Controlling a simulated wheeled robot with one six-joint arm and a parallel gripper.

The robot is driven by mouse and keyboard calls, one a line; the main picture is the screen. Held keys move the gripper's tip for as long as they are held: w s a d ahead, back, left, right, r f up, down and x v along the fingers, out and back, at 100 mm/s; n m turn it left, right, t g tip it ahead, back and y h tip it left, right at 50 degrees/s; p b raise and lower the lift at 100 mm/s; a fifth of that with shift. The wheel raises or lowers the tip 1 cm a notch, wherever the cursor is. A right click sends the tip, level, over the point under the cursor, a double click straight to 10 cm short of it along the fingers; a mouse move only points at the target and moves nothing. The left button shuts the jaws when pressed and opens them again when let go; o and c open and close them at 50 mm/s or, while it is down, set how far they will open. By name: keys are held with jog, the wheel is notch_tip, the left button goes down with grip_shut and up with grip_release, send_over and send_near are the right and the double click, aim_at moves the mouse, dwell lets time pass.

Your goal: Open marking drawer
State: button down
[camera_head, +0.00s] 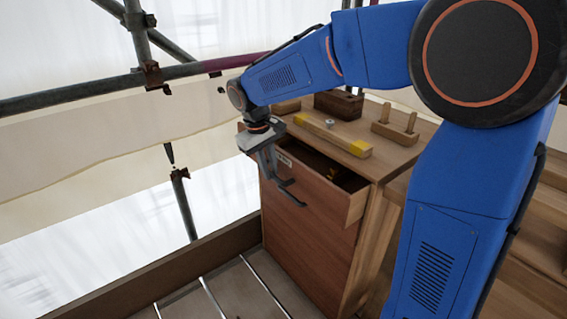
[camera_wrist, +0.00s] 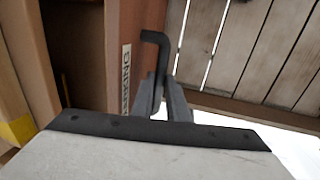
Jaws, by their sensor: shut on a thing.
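The marking drawer (camera_head: 318,196) is at the top of a wooden cabinet in the head view. It stands partly pulled out, with a dark gap showing its inside behind the front. Its front carries a pale label (camera_wrist: 126,80), seen edge-on in the wrist view. A black bar handle (camera_head: 290,192) is on the front; its bent end (camera_wrist: 156,38) shows in the wrist view. My gripper (camera_head: 271,176) is at the handle, and its two fingers (camera_wrist: 170,100) are shut on it. The fingers hide part of the handle.
On the cabinet top (camera_head: 385,156) are a yellow-ended wooden bar (camera_head: 335,137), a block with two pegs (camera_head: 396,124) and a dark box (camera_head: 339,104). Scaffold poles (camera_head: 185,205) and white sheeting stand at left. Floor before the cabinet is open, with a low wooden edge.

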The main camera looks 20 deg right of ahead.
jog(key=s+a, duration=0.4)
jog(key=a, duration=0.7)
jog(key=s+a, duration=0.5)
jog(key=a, duration=0.7)
jog(key=shift+s, duration=0.25)
jog(key=c, duration=1.7)
grip_release()
jog(key=shift+c, duration=0.2)
jog(key=s+a+r, duration=0.1)
jog(key=a+r, duration=0.2)
jog(key=r, duration=1.4)
jog(key=shift+s, duration=0.2)
jog(key=shift+a, duration=0.1)
